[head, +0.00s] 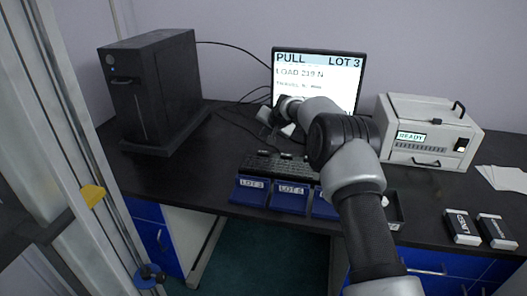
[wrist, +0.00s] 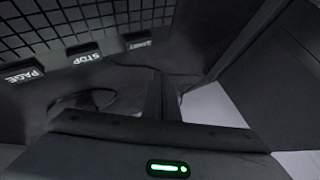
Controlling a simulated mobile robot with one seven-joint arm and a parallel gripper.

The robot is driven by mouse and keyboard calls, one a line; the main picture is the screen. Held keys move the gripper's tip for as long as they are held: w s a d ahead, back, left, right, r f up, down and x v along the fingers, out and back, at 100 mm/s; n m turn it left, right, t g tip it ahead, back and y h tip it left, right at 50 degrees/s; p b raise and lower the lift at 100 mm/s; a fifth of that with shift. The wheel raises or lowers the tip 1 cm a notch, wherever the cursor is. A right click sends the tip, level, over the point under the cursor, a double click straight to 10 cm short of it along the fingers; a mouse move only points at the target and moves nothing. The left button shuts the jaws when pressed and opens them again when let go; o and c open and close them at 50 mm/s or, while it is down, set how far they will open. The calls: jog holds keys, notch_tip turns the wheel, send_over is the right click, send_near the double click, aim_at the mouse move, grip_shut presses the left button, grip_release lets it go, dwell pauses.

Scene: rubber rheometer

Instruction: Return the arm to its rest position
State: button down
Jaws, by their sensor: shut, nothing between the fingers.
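My arm (head: 340,145) reaches from the bottom right up over the desk, bent at a dark elbow joint. My gripper (head: 272,118) is at its far end, small and partly hard to make out, in front of the monitor's lower left. In the wrist view my gripper (wrist: 163,97) is shut and empty, its fingers together above a dark surface. The fingers point toward the keyboard side of the view and hold nothing.
The monitor (head: 330,72) reads PULL, LOT 3. A keyboard (head: 270,167) lies below the gripper; labelled keys (wrist: 82,55) show close by. Blue lot bins (head: 290,197) line the front. A black tower (head: 155,85) stands left, a white READY machine (head: 420,130) right.

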dwell(0.4)
jog(key=s+d+r+n+g+h, duration=0.1)
jog(key=s+d+r, duration=0.3)
jog(key=s+r, duration=0.75)
jog(key=s+d+r+n+h, duration=0.15)
jog(key=s+d+r, duration=0.25)
jog(key=s+r, duration=0.7)
jog(key=s+d+n+g, duration=0.1)
jog(key=s+d, duration=0.2)
jog(key=s, duration=0.7)
jog(key=s+d, duration=0.3)
jog(key=s, duration=0.7)
jog(key=s+d+f+h, duration=0.1)
jog(key=s+d+f, duration=0.15)
jog(key=s, duration=0.55)
jog(key=s+d+f, duration=0.1)
jog(key=s+f, duration=0.2)
jog(key=s, duration=0.5)
notch_tip(320, 180, up, 16)
jog(key=p, duration=1.6)
jog(key=shift+w+a+f+g, duration=0.15)
jog(key=shift+w+a+g, duration=0.1)
jog(key=shift+g, duration=0.15)
